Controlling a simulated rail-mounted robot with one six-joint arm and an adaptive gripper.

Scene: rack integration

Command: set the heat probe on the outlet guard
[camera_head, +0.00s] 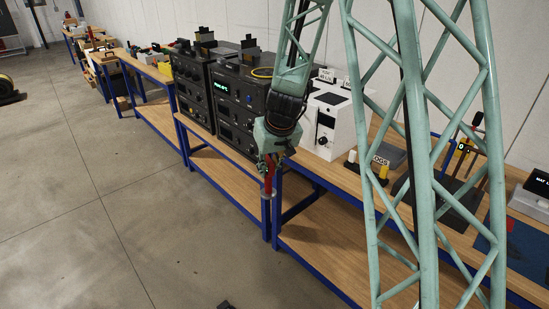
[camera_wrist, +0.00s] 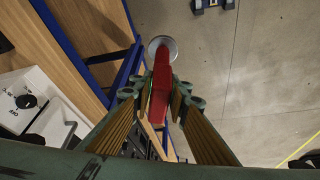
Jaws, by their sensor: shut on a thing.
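My gripper (camera_head: 267,165) is shut on a red handled tool with a round grey disc at its end, which looks like the heat probe (camera_head: 269,184). In the wrist view the red body of the probe (camera_wrist: 161,85) lies between the fingers of my gripper (camera_wrist: 160,100), with the disc pointing away from them. In the head view the probe hangs disc down, at the front edge of the benches. I cannot tell which part is the outlet guard; it may be on the black equipment racks (camera_head: 205,95) to the left of my gripper.
The racks stand on a wooden bench with blue legs (camera_head: 225,172). A white instrument box (camera_head: 325,125) stands behind and right of my gripper. Yellow and white plugs (camera_head: 383,174) and a dark mat (camera_head: 450,205) lie farther right. The floor (camera_head: 110,190) in front is mostly clear.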

